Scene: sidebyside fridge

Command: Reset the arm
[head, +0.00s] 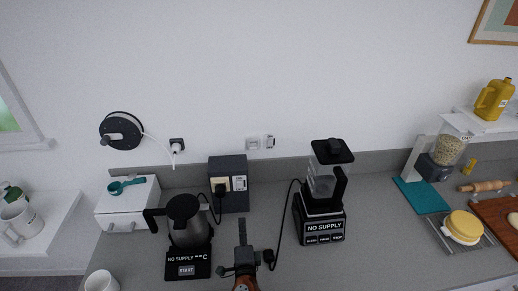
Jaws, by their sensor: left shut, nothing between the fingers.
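My left gripper (242,232) is at the bottom centre of the head view, over the grey counter (275,205). Its dark fingers point away from me, toward the wall, and are shut with nothing between them. It appears between the kettle on the left and the blender on the right, apart from both in the picture. Part of my arm shows below it at the bottom edge. My right gripper is not in view.
A kettle (186,222) on its base stands left, near a white drawer box (128,207). A dark socket box (230,170) stands behind; its black cord runs nearby. A blender (323,190) stands right. A teal board (421,196) and yellow round item (463,226) lie farther right.

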